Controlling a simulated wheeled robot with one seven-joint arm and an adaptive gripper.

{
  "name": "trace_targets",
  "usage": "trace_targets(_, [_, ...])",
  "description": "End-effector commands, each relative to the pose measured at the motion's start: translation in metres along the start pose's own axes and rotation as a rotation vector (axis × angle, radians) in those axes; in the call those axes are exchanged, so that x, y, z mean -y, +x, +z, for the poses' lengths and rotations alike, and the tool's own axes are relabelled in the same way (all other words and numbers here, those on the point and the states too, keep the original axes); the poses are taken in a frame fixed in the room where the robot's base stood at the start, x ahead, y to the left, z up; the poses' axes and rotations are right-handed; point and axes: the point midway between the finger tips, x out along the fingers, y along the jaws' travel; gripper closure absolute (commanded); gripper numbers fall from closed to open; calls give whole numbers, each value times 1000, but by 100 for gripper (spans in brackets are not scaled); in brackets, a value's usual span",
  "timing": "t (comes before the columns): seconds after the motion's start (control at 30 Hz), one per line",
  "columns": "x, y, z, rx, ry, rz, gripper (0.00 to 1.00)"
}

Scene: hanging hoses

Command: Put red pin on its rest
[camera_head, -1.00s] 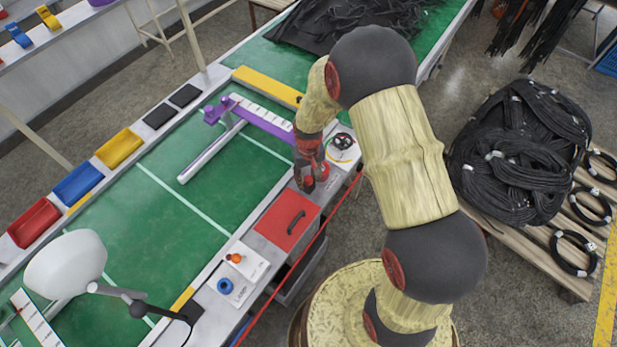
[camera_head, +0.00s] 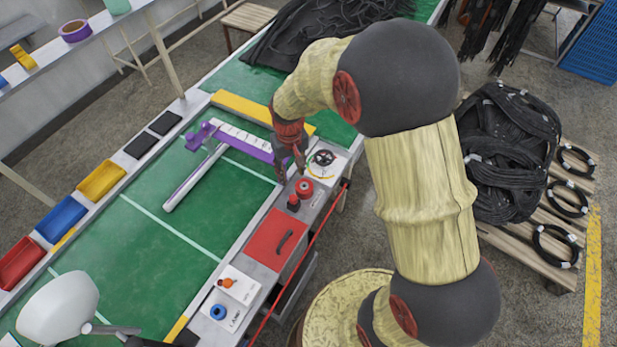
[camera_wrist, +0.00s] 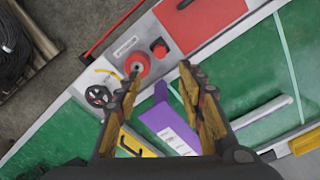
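Two red pieces stand close together on the grey ledge beside the green bench. One is a wider round red piece (camera_head: 304,187), which in the wrist view (camera_wrist: 137,65) has a darker centre. The other is a smaller red knob (camera_head: 293,203), on a dark base in the wrist view (camera_wrist: 158,47). I cannot tell surely which is the pin and which its rest. My gripper (camera_head: 292,176) is just above and behind them in the head view. In the wrist view (camera_wrist: 160,70) its fingers are apart with nothing held; the wider red piece shows near the left fingertip.
A red panel with a dark handle (camera_head: 270,242) lies nearer along the ledge. A small black wheel (camera_head: 322,158) with a yellow wire is on the other side. A purple bar (camera_head: 240,143) and a yellow bar (camera_head: 240,108) lie on the bench. A red cord (camera_head: 318,240) runs along the ledge's edge.

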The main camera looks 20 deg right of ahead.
Motion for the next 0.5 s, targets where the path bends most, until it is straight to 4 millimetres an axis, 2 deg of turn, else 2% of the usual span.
trace_targets(0.03, [0,-26,2,-31,0,0,61])
trace_targets(0.2, [1,-116,32,-138,2,2,61])
trace_targets(0.4, [1,-199,92,-264,4,3,61])
trace_targets(0.5, [2,-228,126,-327,5,3,61])
